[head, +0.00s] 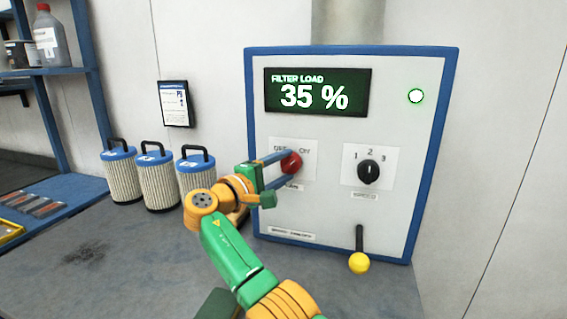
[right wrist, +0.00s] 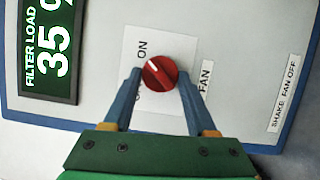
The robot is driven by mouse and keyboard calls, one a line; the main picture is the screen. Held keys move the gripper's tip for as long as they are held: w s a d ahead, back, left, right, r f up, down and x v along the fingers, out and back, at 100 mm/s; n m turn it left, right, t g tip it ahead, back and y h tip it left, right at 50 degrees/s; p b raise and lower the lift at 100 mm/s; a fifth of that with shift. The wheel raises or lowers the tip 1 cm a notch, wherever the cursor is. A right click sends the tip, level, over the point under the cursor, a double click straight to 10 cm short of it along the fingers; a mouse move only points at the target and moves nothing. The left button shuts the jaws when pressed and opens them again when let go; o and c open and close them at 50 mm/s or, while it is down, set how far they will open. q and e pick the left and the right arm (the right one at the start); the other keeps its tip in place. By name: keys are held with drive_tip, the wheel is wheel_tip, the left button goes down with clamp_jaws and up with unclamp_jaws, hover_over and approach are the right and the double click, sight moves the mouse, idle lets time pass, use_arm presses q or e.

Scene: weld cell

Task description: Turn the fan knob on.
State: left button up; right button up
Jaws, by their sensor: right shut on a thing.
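The red fan knob (head: 291,163) is on the grey panel, below the OFF and ON labels. In the right wrist view the knob (right wrist: 160,73) has a white mark that points to the upper left, toward the ON label (right wrist: 142,49). The OFF label there is mostly hidden behind a finger. My right gripper (head: 285,168) is shut on the knob, with one blue finger on each side of it, as the right wrist view (right wrist: 160,85) also shows. My left gripper is not in view.
The panel (head: 340,212) has a green display reading FILTER LOAD 35 %, a lit lamp (head: 416,96), a black 1-2-3 knob (head: 368,172) and a yellow-ended lever (head: 359,263). Several filter cartridges (head: 158,183) stand left of my arm. The front bench top (head: 130,260) is clear.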

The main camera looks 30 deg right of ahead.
drive_tip(key=shift+r+m, duration=0.2)
drive_tip(key=shift+m, duration=0.3)
drive_tip(key=o, duration=1.1)
drive_tip(key=shift+o, duration=1.3)
drive_tip(key=shift+w, duration=0.1)
drive_tip(key=shift+w+f, duration=0.1)
drive_tip(key=shift+f, duration=0.05)
drive_tip(key=shift+a+f, duration=0.1)
drive_tip(key=shift+a, duration=0.2)
drive_tip(key=b+v, duration=0.2)
drive_tip(key=v, duration=0.4)
drive_tip(key=shift+s+a+r, duration=0.2)
drive_tip(key=shift+s, duration=0.05)
